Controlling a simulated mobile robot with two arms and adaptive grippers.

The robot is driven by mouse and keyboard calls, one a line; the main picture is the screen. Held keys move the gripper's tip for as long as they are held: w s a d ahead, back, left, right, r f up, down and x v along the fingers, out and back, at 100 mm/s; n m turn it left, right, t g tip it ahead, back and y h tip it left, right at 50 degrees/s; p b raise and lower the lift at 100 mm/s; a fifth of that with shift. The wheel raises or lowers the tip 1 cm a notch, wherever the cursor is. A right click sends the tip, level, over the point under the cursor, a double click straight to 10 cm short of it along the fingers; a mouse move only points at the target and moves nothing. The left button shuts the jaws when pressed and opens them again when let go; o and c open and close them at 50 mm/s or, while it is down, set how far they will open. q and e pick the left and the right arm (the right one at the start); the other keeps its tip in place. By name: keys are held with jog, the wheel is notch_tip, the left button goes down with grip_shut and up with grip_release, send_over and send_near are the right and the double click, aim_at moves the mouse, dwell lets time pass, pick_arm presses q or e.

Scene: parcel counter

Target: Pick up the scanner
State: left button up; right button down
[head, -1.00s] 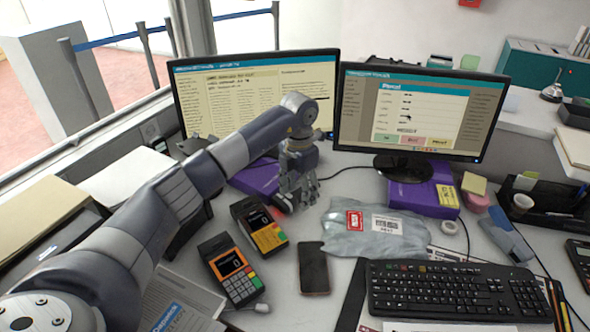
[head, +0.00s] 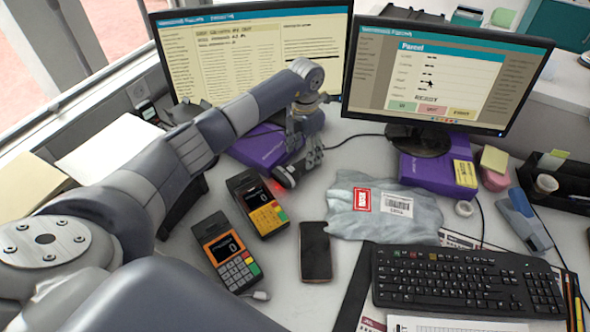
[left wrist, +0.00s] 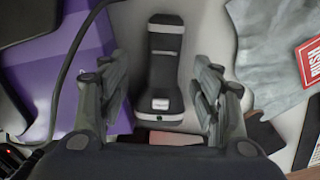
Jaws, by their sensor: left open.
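The scanner (left wrist: 164,70) is a dark handheld device with pale bands, lying on the counter. In the left wrist view it lies between the two spread fingers of my left gripper (left wrist: 162,85), with a gap on either side. In the head view the left gripper (head: 304,150) is over the scanner (head: 285,179), which is partly hidden by it. A red glow shows beside the scanner's near end. The left gripper is open and holds nothing. My right gripper is in neither current view.
Two card terminals (head: 257,205) stand left of the scanner. A purple box (head: 262,148) lies behind it. A grey parcel bag (head: 345,213) lies to the right. A phone (head: 315,252) and a keyboard (head: 465,285) are nearer. Two monitors (head: 260,60) stand behind.

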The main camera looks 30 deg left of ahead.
aim_at(304, 162)
pick_arm(q)
jog(key=f, duration=0.3)
jog(key=shift+d+f+p, duration=0.3)
jog(key=shift+f, duration=0.05)
jog(key=shift+a+f, duration=0.1)
jog(key=shift+f, duration=0.2)
jog(key=shift+c, duration=0.5)
jog(key=c, duration=1.2)
pick_arm(e)
jog(key=shift+w+a+r, duration=0.4)
jog(key=shift+w+a, duration=0.05)
